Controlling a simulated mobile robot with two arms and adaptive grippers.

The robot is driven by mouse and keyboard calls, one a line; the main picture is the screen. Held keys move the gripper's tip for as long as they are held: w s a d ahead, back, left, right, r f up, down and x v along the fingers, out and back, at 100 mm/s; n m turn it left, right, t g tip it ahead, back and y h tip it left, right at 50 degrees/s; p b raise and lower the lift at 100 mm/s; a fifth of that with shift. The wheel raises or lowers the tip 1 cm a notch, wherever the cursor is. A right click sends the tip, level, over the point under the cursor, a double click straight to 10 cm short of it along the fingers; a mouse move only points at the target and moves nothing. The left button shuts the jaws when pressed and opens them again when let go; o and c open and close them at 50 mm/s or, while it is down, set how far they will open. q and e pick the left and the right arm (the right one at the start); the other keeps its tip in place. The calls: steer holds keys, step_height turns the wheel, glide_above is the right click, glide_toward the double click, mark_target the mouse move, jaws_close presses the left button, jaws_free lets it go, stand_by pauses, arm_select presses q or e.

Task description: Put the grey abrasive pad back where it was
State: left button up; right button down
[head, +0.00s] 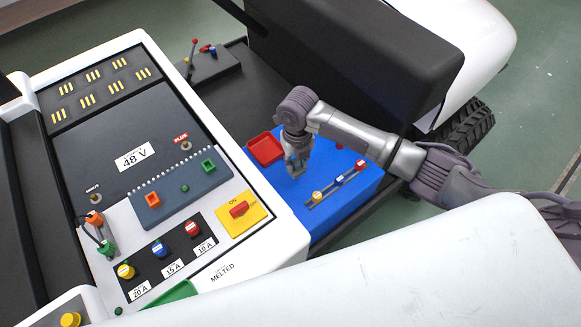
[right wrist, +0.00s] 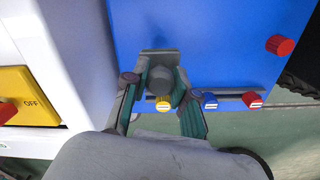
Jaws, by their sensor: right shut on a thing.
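My right gripper (head: 297,168) points down over the top of the blue box (head: 285,205). In the right wrist view the gripper (right wrist: 158,84) is shut on a small dark grey piece, which looks like the grey abrasive pad (right wrist: 161,79). A flat grey part shows just beyond the fingertips against the blue top. The fingers hide much of the pad, and I cannot tell whether it touches the box. My left gripper is not in view.
A red tray (head: 264,149) lies just left of the gripper. A slotted strip with yellow (head: 317,195), blue and red fuses lies to the right. The white cart panel (head: 255,245) with the red-and-yellow switch (head: 240,209) stands at left. Black seat (head: 355,55) rises behind.

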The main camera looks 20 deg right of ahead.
steer(key=shift+w+a+f, duration=0.6)
steer(key=shift+w+f, duration=0.15)
steer(key=shift+w, duration=0.05)
step_height(320, 180, down, 4)
steer(key=shift+r, duration=0.15)
steer(key=c, duration=0.9)
jaws_free()
